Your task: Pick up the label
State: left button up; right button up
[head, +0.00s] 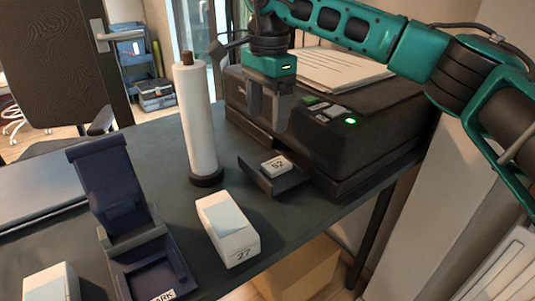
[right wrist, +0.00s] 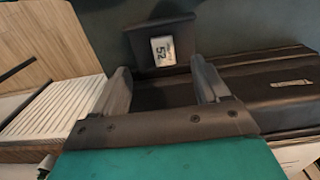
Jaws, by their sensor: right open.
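The label (head: 276,165) is a small white piece marked 52. It lies on the dark output tray (head: 289,182) at the front of a black printer (head: 335,150). It also shows in the right wrist view (right wrist: 162,51), beyond the fingertips on the dark tray (right wrist: 146,28). My right gripper (head: 268,128) is above the printer's front edge, pointing down, above the label and apart from it. In the right wrist view the right gripper (right wrist: 160,75) has its two fingers spread with nothing between them. My left gripper is not in view.
A white roll on a stand (head: 197,125) stands left of the printer. A white box marked 27 (head: 228,229), a dark blue holder (head: 120,220) and another white box (head: 50,285) are on the dark table (head: 190,222). Paper (head: 335,70) lies on the printer.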

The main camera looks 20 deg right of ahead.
jog(key=b, duration=0.2)
send_over(270, 167)
notch_tip(270, 167, down, 6)
jog(key=shift+w+f, duration=0.1)
jog(key=shift+w, duration=0.05)
jog(key=shift+f, duration=0.75)
notch_tip(270, 167, down, 5)
jog(key=shift+r+b, duration=0.15)
jog(key=shift+b, duration=0.7)
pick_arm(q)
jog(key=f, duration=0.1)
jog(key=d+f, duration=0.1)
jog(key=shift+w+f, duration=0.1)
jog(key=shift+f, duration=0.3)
pick_arm(e)
jog(key=shift+c, duration=0.7)
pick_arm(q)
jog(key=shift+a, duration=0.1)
pick_arm(e)
jog(key=c, duration=1)
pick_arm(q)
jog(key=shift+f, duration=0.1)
pick_arm(e)
jog(key=shift+r, duration=0.1)
